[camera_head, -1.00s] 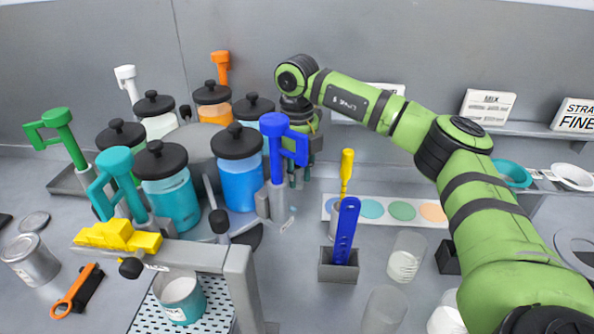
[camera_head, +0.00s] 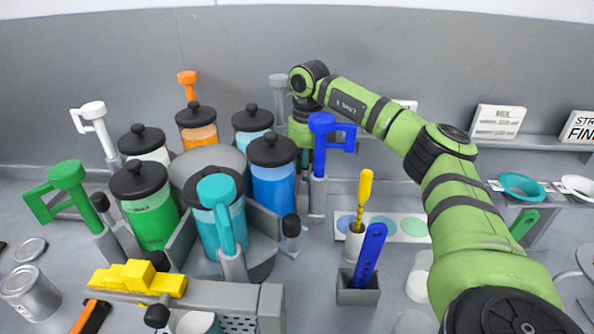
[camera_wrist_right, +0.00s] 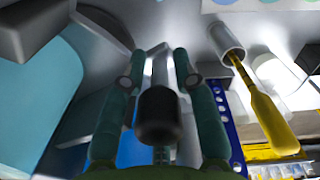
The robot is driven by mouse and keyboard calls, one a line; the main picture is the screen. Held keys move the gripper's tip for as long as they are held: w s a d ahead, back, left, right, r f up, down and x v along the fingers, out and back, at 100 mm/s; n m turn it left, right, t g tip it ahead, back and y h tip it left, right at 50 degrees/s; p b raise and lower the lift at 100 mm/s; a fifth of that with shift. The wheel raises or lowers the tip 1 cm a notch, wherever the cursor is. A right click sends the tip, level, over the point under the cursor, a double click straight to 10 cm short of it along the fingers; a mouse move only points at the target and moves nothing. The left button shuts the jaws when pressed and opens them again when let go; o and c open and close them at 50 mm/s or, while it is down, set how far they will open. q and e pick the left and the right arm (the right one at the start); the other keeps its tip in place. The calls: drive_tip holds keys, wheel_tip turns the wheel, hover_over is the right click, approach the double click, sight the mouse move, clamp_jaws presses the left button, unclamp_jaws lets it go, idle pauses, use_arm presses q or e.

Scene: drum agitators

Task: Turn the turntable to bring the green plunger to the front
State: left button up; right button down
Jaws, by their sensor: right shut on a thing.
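The turntable (camera_head: 186,172) carries several lidded canisters and coloured plungers around a grey hub. The green plunger (camera_head: 66,178) stands at its left front, beside the green canister (camera_head: 154,217). The teal plunger (camera_head: 225,205) stands at the front. The blue plunger (camera_head: 322,145) stands at the right, partly in front of my right gripper (camera_head: 305,150). In the right wrist view my right gripper (camera_wrist_right: 155,75) has its fingers on either side of a black-ended knob (camera_wrist_right: 160,115) and is shut on it. Its fingertips are mostly hidden in the head view. My left gripper is out of view.
A bench stand with a yellow stepped block (camera_head: 137,278) is in front of the turntable. A blue scoop (camera_head: 370,255) in a grey holder and a yellow tool (camera_head: 365,195) in a cup stand to the right. A metal can (camera_head: 28,292) is at the left.

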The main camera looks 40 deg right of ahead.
drive_tip(key=shift+s+f, duration=0.15)
drive_tip(key=shift+f, duration=0.05)
drive_tip(key=shift+s+a+r, duration=0.1)
drive_tip(key=shift+s, duration=0.15)
drive_tip(key=c, duration=1.2)
unclamp_jaws()
drive_tip(key=shift+s+a+r, duration=0.1)
drive_tip(key=shift+s+a, duration=0.05)
drive_tip(key=shift+s, duration=0.05)
drive_tip(key=shift+c, duration=0.2)
drive_tip(key=shift+w, duration=0.1)
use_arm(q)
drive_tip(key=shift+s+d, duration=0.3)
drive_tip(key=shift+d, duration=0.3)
use_arm(e)
wheel_tip(320, 180, up, 12)
